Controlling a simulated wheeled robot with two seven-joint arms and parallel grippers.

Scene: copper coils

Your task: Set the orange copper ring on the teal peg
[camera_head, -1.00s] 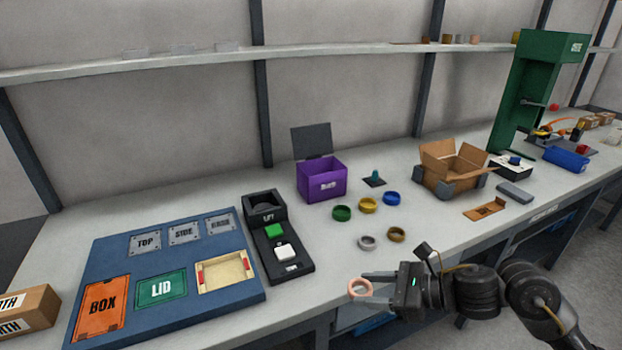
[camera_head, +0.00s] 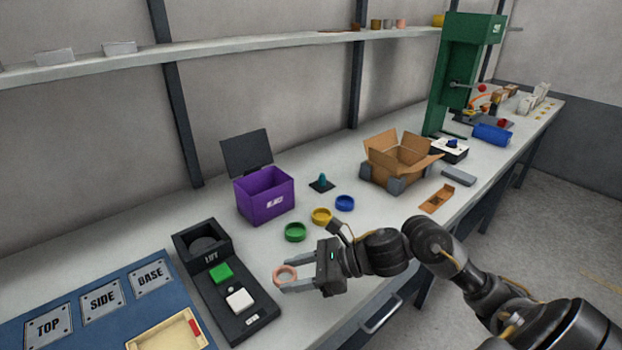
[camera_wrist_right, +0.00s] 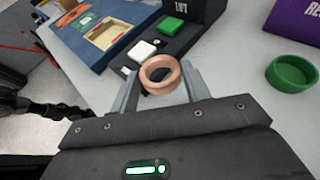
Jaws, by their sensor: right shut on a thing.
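The orange copper ring (camera_head: 286,274) is held between the fingertips of my right gripper (camera_head: 288,279), which is shut on it. In the right wrist view the ring (camera_wrist_right: 160,74) sits between the two grey fingers (camera_wrist_right: 163,90), with its hole facing up toward the camera. The teal peg (camera_head: 322,179) stands upright on a dark square base on the bench, behind the green and yellow rings and right of the purple box. No ring is on it. The gripper and ring are in front of the peg and to its left, well apart from it. My left gripper is not in view.

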